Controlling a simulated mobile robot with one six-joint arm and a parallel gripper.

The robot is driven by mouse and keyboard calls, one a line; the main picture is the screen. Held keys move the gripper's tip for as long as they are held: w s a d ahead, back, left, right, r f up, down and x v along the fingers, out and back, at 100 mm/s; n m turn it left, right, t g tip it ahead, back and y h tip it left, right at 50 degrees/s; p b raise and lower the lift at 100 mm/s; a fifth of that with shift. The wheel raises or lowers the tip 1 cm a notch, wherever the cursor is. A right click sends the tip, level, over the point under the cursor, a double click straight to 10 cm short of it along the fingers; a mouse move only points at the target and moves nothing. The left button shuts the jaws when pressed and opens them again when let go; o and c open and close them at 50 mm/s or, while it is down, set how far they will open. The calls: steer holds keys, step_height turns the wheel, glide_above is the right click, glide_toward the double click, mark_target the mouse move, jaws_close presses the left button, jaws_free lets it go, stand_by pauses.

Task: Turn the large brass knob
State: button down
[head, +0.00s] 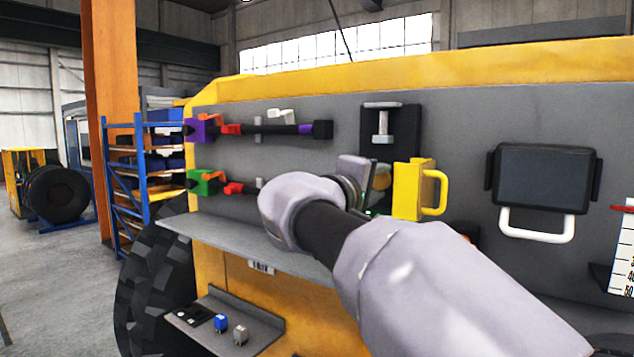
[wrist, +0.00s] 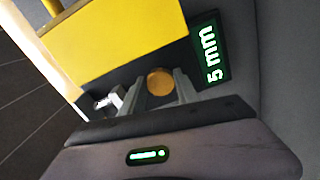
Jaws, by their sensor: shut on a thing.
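The large brass knob (wrist: 159,82) shows as a round brass face in the wrist view, between the two grey fingers of my gripper (wrist: 161,90). The fingers are shut on its sides. In the head view a brass-coloured part (head: 381,177) shows just beyond my gripper, in front of the grey panel. My wrist and gripper hide most of the area around it, and the fingertips are hard to make out there. A dark display (wrist: 207,53) beside the knob reads "5 mm" in pale characters on green.
A yellow block with a handle (head: 413,190) stands close to the right of my gripper. Above is a dark plate with a metal T-shaped piece (head: 383,122). A grey shelf (head: 215,240) runs below left. A dark screen with a white handle (head: 543,178) is farther right.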

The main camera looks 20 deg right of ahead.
steer(key=n+p, duration=0.1)
steer(key=n, duration=0.4)
steer(key=shift+r+p, duration=0.2)
steer(key=shift+p, duration=0.1)
steer(key=shift+n+p, duration=0.55)
steer(key=shift+n, duration=1.05)
steer(key=c, duration=0.9)
jaws_free()
steer(key=b+v, duration=0.1)
steer(key=v, duration=1.6)
steer(key=shift+a, duration=0.2)
